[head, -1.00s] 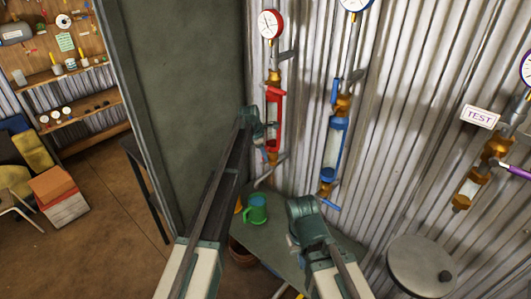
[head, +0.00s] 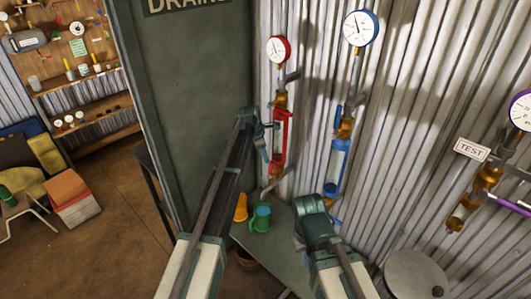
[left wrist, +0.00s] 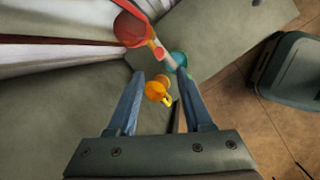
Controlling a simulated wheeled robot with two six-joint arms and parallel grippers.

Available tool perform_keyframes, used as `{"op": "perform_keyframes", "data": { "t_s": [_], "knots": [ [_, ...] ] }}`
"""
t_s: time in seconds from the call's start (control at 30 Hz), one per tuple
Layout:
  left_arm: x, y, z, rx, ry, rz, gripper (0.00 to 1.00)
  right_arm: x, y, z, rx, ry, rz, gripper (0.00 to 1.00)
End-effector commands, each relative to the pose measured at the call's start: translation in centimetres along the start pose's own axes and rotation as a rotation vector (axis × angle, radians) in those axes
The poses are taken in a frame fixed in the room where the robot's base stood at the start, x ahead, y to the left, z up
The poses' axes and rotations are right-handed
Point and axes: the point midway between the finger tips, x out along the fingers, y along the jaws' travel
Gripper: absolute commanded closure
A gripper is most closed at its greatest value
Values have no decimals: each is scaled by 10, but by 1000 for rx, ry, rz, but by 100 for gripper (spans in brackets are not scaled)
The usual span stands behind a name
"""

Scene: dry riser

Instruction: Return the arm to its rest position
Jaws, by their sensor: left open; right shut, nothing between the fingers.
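My left arm reaches up through the middle of the head view. Its gripper (head: 265,147) is near the red valve pipe (head: 281,140), with its fingers partly hidden. In the left wrist view the two fingers (left wrist: 158,75) are apart with nothing gripped.
A green mug (head: 261,217) and an orange cup (head: 241,207) stand on a grey table (head: 262,259). A round grey lid (head: 416,274) is at the lower right. Brown floor (head: 115,225) is open at left.

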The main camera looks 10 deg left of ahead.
Motion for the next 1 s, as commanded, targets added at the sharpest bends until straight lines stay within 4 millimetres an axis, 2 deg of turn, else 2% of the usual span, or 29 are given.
{"op": "perform_keyframes", "data": {
  "t_s": [0.17,0.27,0.37,0.5,0.7,0.8,0.9,1.0],
  "knots": [
    [0,-2,0,7,1,-1,49,0,0,0,0,0,0,100],
    [-2,-25,2,88,12,-13,49,0,0,0,0,0,0,100],
    [-7,-75,5,289,37,-41,49,0,0,0,0,0,0,100],
    [-19,-168,2,703,79,-112,49,0,0,0,0,0,0,100],
    [-41,-289,-18,1309,108,-245,49,0,0,0,0,0,0,100],
    [-53,-342,-33,1589,105,-319,49,0,0,0,0,0,0,100],
    [-64,-383,-48,1826,93,-388,49,0,0,0,0,0,0,100],
    [-72,-412,-60,2004,78,-445,49,0,0,0,0,0,0,100]
  ]
}}
